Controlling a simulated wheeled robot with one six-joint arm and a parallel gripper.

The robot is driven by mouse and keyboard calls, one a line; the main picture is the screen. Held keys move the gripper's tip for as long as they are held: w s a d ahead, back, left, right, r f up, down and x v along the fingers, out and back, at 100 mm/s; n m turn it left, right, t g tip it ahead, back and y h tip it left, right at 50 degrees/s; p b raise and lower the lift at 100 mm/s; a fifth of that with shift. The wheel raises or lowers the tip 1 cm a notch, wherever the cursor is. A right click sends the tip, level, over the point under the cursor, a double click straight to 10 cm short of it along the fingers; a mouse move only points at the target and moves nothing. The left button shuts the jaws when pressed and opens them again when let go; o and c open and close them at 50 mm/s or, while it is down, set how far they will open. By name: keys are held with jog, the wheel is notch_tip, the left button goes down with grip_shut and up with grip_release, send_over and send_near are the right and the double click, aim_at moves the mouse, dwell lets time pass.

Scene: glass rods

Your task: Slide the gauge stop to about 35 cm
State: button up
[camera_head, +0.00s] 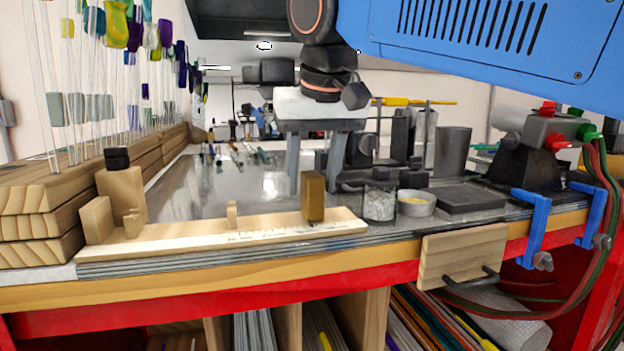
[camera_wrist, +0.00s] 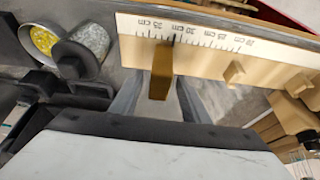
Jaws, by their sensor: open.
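The wooden gauge (camera_head: 160,246) lies along the front of the bench, with a printed scale on its right half. A darker brown block, the gauge stop (camera_head: 313,197), stands upright on it towards the right end of the scale. My gripper (camera_head: 315,186) is open, pointing down just behind the stop. In the wrist view its fingers (camera_wrist: 160,98) lie either side of the stop's line, with gaps; I see no contact.
A small pale wooden peg (camera_head: 231,214) stands on the gauge left of the stop. A glass jar (camera_head: 379,203) and a bowl of yellow bits (camera_head: 416,204) stand close on the right. Stacked wooden racks (camera_head: 45,215) with upright glass rods are at the left.

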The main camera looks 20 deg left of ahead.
jog(key=shift+w+f, duration=0.1)
jog(key=shift+f, duration=0.15)
grip_shut()
jog(key=shift+w+d, duration=0.55)
jog(key=shift+d, duration=0.3)
jog(key=shift+w+d, duration=0.55)
jog(key=shift+d, duration=0.3)
grip_release()
jog(key=shift+r, duration=0.1)
